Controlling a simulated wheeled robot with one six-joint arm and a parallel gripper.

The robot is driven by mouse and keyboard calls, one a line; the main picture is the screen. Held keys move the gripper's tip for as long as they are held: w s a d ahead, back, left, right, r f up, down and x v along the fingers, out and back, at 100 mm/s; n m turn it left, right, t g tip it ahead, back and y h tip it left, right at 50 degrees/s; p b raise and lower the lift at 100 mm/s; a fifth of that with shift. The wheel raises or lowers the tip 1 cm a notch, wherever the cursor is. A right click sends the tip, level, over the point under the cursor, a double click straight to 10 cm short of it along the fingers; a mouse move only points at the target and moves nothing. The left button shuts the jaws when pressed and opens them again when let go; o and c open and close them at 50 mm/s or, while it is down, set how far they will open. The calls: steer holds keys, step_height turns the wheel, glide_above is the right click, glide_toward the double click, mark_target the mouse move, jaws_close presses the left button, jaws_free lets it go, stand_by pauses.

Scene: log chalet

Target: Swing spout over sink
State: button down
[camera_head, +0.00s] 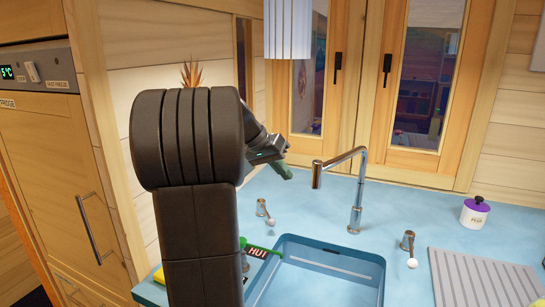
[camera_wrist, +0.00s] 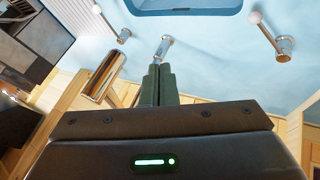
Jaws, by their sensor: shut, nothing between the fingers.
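The chrome tap spout (camera_head: 340,160) rises from the counter behind the sink and reaches left, its nozzle (camera_head: 316,175) hanging down at the free end. The nozzle also shows in the wrist view (camera_wrist: 101,76), left of my fingers. The blue sink (camera_head: 372,262) is in front of the tap, and its edge shows at the top of the wrist view (camera_wrist: 200,11). My gripper (camera_head: 286,172) is left of the nozzle in the head view, with a visible gap. Its fingers (camera_wrist: 158,72) are shut and empty. The tap's base (camera_wrist: 164,45) shows just beyond the fingertips.
Knobbed tap handles stand left (camera_head: 262,208) and right (camera_head: 408,243) of the tap. A purple-lidded jar (camera_head: 474,212) and grey drainer (camera_head: 480,280) are at right. Windows are behind.

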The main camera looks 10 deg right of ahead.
mark_target(315, 183)
steer(key=s+d, duration=0.1)
steer(key=d, duration=0.1)
steer(key=s+d+f+p, duration=0.1)
steer(key=d, duration=0.1)
steer(key=shift+s, duration=0.2)
steer(key=shift+s+f, duration=0.1)
steer(key=s+d+b, duration=0.1)
steer(key=s, duration=0.1)
steer(key=s+d+b, duration=0.1)
steer(key=s, duration=0.1)
steer(key=shift+s+d, duration=0.2)
steer(key=shift+w, duration=0.15)
